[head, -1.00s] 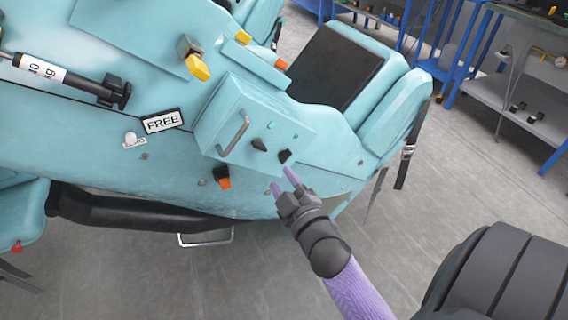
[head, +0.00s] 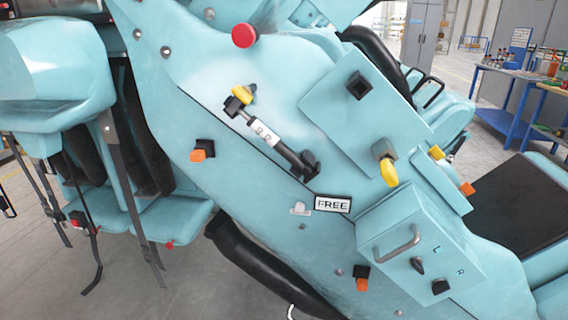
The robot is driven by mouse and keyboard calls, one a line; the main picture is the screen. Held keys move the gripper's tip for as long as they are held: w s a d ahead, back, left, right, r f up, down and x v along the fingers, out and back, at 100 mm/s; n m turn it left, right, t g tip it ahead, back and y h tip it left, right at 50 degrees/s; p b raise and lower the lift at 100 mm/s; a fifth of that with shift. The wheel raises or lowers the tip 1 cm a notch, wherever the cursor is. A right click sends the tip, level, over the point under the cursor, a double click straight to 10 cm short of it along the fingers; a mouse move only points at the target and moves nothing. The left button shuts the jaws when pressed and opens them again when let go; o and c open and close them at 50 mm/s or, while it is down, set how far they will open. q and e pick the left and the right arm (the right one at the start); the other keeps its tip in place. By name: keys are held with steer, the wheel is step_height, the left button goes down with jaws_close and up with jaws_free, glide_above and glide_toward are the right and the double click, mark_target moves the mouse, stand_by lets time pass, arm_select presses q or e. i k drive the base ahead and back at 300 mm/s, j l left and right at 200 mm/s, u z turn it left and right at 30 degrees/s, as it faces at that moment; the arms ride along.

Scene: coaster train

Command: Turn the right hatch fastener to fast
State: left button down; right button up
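The hatch is a light-blue box front (head: 385,240) with a grey bar handle (head: 392,243), at the lower right of the head view. Two small black fasteners sit on its face below the letters L and R. The left fastener (head: 417,265) is under the L. The right fastener (head: 440,287) is under the R, near the box's lower right part. I cannot tell from their small shapes which setting each has. Neither of my grippers is in view, and nothing covers the fasteners.
A FREE sign (head: 332,204) and a black strut (head: 270,140) are left of the hatch. A yellow-tipped knob (head: 388,170) juts out above it. An orange-tipped knob (head: 362,278) is at its lower left. A red button (head: 244,35) is at the top. Blue workbenches stand far right.

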mark_target(441, 285)
steer(key=z, duration=1.25)
